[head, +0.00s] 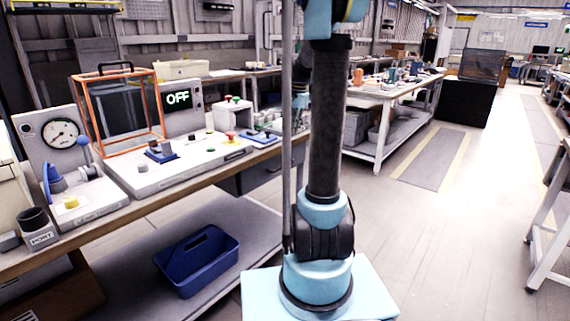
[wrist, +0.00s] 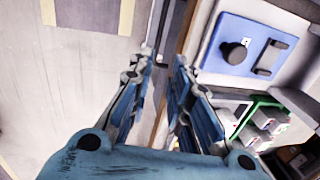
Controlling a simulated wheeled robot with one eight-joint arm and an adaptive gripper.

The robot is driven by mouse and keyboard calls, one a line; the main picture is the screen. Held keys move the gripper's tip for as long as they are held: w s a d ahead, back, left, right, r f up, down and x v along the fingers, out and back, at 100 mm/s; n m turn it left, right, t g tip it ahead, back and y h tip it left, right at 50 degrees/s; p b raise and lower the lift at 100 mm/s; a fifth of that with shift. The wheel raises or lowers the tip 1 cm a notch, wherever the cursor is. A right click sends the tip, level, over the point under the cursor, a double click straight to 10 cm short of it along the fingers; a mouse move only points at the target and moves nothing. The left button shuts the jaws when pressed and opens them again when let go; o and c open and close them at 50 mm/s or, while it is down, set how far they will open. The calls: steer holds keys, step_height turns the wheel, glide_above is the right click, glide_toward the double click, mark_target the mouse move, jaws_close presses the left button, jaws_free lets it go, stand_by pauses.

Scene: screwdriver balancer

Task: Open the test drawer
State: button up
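A dark drawer front (head: 262,176) shows under the bench top in the head view, partly hidden behind my arm; I cannot tell for sure that it is the test drawer. In the wrist view my gripper (wrist: 161,63) has its two fingers apart with nothing between the tips. It points down beside the bench's front edge. A thin grey bar (wrist: 165,28) shows just beyond the fingertips and may be a handle; I see no clear contact. My gripper is out of the head view.
The bench carries an orange-framed box (head: 120,110), a panel reading OFF (head: 179,99) and a gauge stand (head: 60,135). A blue plate with a black knob (wrist: 235,52) lies right of the fingers. A blue tote (head: 198,262) sits on the lower shelf.

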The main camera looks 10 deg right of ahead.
glide_toward(285, 161)
steer(key=s+f, duration=0.1)
steer(key=f, duration=0.1)
steer(key=s+a+f, duration=0.1)
steer(key=s+f, duration=0.1)
steer(key=s+a+f, duration=0.1)
steer(key=f, duration=0.1)
steer(key=shift+s+a+f, duration=0.1)
steer(key=shift+s+f, duration=0.1)
steer(key=shift+f, duration=0.2)
jaws_close()
